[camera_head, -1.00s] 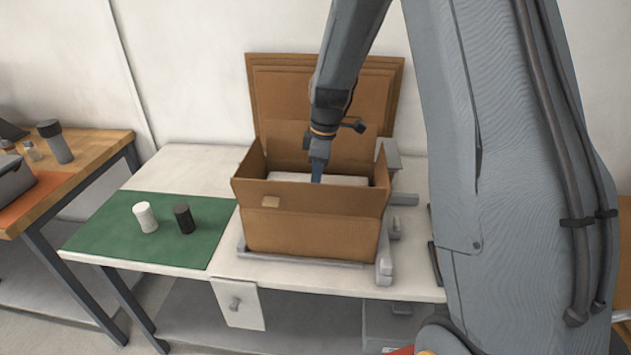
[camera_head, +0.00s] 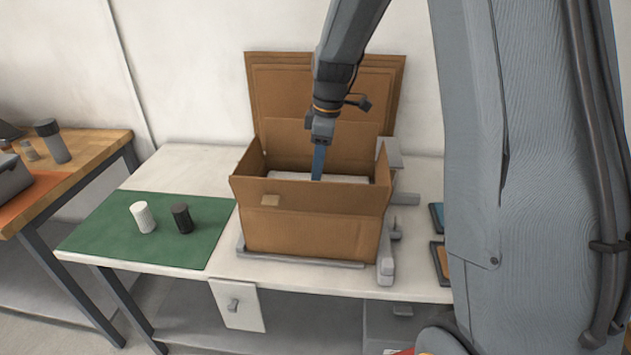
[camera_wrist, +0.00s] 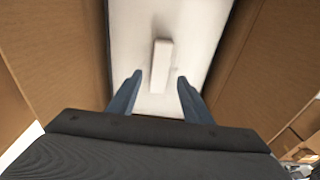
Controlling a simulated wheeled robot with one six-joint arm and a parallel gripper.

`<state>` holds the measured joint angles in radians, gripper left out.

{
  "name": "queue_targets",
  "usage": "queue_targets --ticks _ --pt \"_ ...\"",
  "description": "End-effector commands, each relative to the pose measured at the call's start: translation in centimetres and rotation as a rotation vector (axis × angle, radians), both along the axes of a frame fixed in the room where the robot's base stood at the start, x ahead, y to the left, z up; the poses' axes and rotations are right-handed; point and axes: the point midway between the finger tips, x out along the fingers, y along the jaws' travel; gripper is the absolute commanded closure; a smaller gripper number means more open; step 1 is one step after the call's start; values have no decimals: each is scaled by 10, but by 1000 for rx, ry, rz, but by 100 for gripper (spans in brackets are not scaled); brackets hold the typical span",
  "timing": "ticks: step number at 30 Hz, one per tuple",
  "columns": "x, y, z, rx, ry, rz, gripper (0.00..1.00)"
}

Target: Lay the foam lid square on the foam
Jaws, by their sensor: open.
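A white slab with a raised bar on top, which looks like the foam lid (camera_wrist: 190,30), lies inside the open cardboard box (camera_head: 310,225). In the head view, only a pale strip of it (camera_head: 346,179) shows above the front wall. My gripper (camera_wrist: 159,78) is open, its two blue fingers apart on either side of the near part of the bar (camera_wrist: 161,66). I cannot tell whether they touch it. In the head view, my gripper (camera_head: 317,178) reaches down into the box. The foam under the slab is hidden, and so is the lid's seating.
The box's back flap (camera_head: 265,85) stands up behind it, and its walls rise close around my gripper. Grey rails and blocks (camera_head: 385,262) flank the box. A green mat (camera_head: 110,230) at left holds a white cylinder (camera_head: 143,217) and a black cylinder (camera_head: 182,218).

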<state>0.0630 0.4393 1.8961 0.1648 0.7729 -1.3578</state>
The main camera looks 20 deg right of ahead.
Motion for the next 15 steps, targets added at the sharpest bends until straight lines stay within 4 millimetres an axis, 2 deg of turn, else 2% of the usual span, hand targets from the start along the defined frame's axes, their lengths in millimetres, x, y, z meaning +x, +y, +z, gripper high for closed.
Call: queue_targets --ticks 6,10,15 --pt "-1 -5 43 -1 -4 -1 55" --pt "-2 -7 60 0 -2 0 55" --pt "-3 -8 71 0 0 0 55"
